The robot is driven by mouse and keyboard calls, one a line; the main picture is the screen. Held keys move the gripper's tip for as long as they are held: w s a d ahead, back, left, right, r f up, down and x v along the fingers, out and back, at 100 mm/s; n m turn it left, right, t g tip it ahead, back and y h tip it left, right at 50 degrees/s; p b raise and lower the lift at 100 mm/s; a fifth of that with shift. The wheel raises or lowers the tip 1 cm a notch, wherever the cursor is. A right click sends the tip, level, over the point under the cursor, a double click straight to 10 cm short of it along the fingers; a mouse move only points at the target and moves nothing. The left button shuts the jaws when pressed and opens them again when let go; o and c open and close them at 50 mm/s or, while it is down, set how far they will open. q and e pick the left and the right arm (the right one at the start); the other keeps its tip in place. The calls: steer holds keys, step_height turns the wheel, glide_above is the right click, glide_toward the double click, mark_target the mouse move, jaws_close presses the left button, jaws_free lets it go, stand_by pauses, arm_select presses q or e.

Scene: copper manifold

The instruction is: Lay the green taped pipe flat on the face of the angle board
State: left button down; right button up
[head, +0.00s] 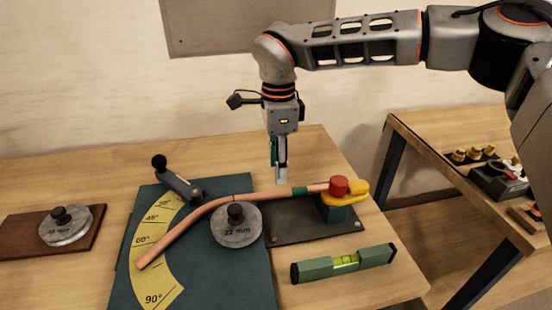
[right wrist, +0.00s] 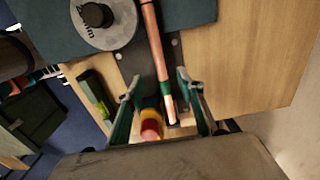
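The copper pipe (head: 265,195) with a band of green tape (head: 300,190) is bent. It lies across the dark teal board (head: 185,285), which bears a yellow angle scale (head: 143,235). One end lies over the scale, and the other reaches the clamp with a red knob (head: 338,185) and yellow handle. My right gripper (head: 281,178) points down just above and behind the straight part, near the tape. In the right wrist view its fingers (right wrist: 158,78) are open, with the pipe (right wrist: 158,55) seen between them, apparently ungripped. My left gripper is not in view.
A grey 22 mm disc (head: 237,232) with a black knob sits beside the pipe. A black-knobbed lever (head: 180,186) stands behind. A green spirit level (head: 343,263) lies at front right, a brown plate with another disc (head: 65,232) at left. A side table (head: 430,145) holds small parts.

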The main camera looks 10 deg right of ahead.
mark_target(278, 193)
step_height(278, 193, down, 6)
steer(key=b, duration=0.4)
steer(key=shift+r, duration=0.25)
step_height(278, 193, down, 2)
steer(key=shift+f, duration=0.95)
jaws_close()
steer(key=shift+r, duration=0.15)
